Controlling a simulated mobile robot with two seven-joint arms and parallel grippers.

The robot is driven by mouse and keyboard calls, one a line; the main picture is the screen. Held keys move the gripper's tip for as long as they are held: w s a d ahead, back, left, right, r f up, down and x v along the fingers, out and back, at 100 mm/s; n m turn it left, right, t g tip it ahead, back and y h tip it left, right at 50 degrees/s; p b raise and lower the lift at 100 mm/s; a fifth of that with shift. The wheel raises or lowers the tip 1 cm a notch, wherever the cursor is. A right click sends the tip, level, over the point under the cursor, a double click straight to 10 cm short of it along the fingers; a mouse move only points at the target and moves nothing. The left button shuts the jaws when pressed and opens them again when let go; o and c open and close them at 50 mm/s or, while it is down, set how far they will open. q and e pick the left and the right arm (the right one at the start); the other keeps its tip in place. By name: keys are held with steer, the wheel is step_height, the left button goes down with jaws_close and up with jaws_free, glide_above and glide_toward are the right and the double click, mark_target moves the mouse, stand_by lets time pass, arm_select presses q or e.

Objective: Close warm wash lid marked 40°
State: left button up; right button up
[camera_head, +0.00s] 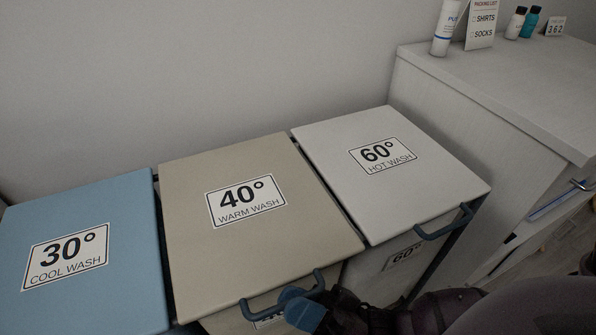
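The beige lid marked 40° WARM WASH (270,240) lies flat or nearly flat over its bin, between the blue and white lids. Whether it is fully seated I cannot tell. Its dark blue handle (252,308) sticks out at the front edge. My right gripper (303,308) comes in from the lower right, with a blue fingertip at or just below the handle's right end. Only part of it shows, so I cannot tell whether it grips, touches or is clear of the handle. My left gripper is out of view.
The blue 30° COOL WASH lid (110,215) is at left. The white 60° HOT WASH lid (430,185) is at right, with its handle (445,222) in front. A white cabinet (520,90) at right carries bottles and a packing list card (482,22). A wall stands behind.

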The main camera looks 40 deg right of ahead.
steer(key=shift+w+d+r, duration=0.1)
steer(key=shift+w+r, duration=0.1)
step_height(320, 180, up, 13)
steer(key=p, duration=0.5)
steer(key=shift+r, duration=0.2)
steer(key=o, duration=0.9)
step_height(320, 180, up, 5)
steer(key=shift+s+r+p, duration=0.15)
steer(key=shift+p, duration=0.95)
steer(key=shift+o, duration=1)
steer(key=shift+r, duration=0.5)
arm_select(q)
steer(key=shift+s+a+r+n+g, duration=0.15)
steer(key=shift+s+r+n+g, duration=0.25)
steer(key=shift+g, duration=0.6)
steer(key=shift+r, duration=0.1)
arm_select(e)
steer(key=shift+f, duration=0.1)
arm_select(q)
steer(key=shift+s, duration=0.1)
